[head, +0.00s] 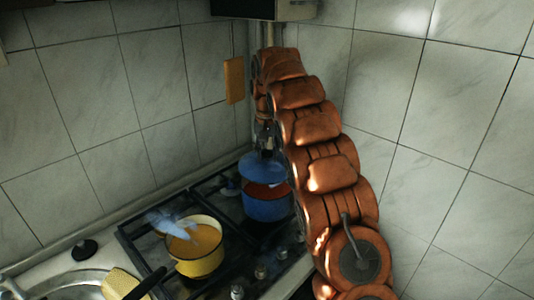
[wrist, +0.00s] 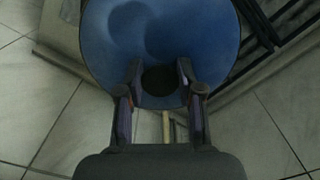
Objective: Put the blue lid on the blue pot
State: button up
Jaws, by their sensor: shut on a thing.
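The blue lid (head: 262,170) hangs from my gripper (head: 264,147), just above the blue pot (head: 266,208) and over the back part of its mouth. The pot stands on the stove, and its reddish inside shows under the lid's front edge. In the wrist view the lid (wrist: 160,35) fills the upper middle, and my gripper (wrist: 159,78) is shut on its dark knob (wrist: 158,82). The pot is hidden there. The lid looks apart from the rim, but the exact gap is hard to tell.
A yellow pot (head: 199,262) with a whitish-blue shape at its left edge stands on the stove's front left. A yellow sponge (head: 121,284) lies by the sink (head: 62,286). Tiled walls (head: 95,100) close off the back and right. A yellow item (head: 234,80) hangs near the corner.

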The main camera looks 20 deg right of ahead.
jog(key=shift+f+b, duration=1.25)
jog(key=shift+f, duration=1.3)
jog(key=shift+f+b, duration=0.35)
jog(key=shift+f, duration=0.1)
jog(key=o, duration=1.2)
jog(key=shift+r, duration=3.7)
